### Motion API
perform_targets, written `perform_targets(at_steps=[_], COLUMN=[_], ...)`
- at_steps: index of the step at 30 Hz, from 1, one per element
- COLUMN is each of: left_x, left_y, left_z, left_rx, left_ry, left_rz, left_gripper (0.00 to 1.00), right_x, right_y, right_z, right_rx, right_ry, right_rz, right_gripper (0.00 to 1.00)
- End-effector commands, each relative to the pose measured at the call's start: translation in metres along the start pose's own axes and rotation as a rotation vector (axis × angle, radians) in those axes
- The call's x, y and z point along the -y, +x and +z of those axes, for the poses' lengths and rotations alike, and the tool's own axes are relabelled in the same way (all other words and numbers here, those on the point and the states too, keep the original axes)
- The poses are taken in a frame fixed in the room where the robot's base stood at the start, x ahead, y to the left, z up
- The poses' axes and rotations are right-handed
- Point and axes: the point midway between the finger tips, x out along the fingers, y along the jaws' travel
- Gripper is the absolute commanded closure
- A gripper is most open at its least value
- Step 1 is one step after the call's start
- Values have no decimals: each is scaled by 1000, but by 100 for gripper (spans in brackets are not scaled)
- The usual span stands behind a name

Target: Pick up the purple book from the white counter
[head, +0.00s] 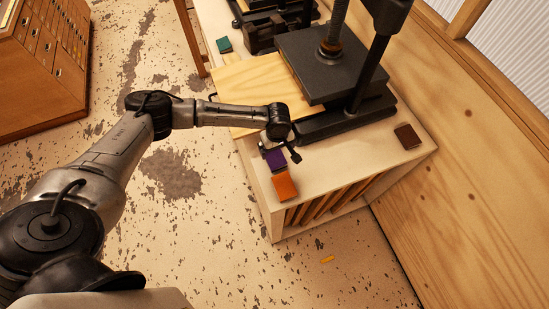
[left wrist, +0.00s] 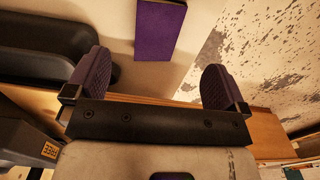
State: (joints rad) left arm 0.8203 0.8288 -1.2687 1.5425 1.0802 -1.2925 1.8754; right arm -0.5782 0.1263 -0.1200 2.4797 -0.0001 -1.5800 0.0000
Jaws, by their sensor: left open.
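The purple book (head: 274,158) lies on the white counter (head: 262,187), just in front of the black press base. In the left wrist view the purple book (left wrist: 160,30) is at the top, a little beyond the fingertips and between their lines. My right gripper is not in view.
An orange book (head: 285,186) lies close beside the purple one, toward the counter's front corner. A brown book (head: 407,136) lies at the counter's right end. The black press (head: 330,60) and a wooden board (head: 245,85) stand behind my gripper.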

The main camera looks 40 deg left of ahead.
Motion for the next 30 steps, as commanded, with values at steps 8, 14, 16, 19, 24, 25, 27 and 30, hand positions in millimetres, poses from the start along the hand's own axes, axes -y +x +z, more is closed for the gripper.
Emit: perform_targets(at_steps=[8, 14, 16, 19, 24, 25, 27, 30], left_x=[0, 0, 0, 0, 0, -1, -1, 0], left_y=[42, 52, 55, 66, 89, 92, 98, 103], left_z=[1, 1, 2, 2, 4, 4, 4, 4], left_rx=[0, 0, 0, -1, -1, -1, 0, -1], left_ry=[2, 4, 4, 4, 3, 3, 4, 4], left_rz=[-1, 1, 0, -1, -1, -1, 0, 0], left_gripper=[0, 0, 0, 0, 0, 0, 0, 0], right_x=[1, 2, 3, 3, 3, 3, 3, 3], right_y=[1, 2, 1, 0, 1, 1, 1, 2], right_z=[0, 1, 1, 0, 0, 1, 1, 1], right_rx=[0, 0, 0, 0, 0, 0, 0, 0], right_ry=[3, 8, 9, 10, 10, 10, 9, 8], right_rz=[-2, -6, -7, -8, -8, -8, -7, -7], right_gripper=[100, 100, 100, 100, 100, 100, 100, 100])
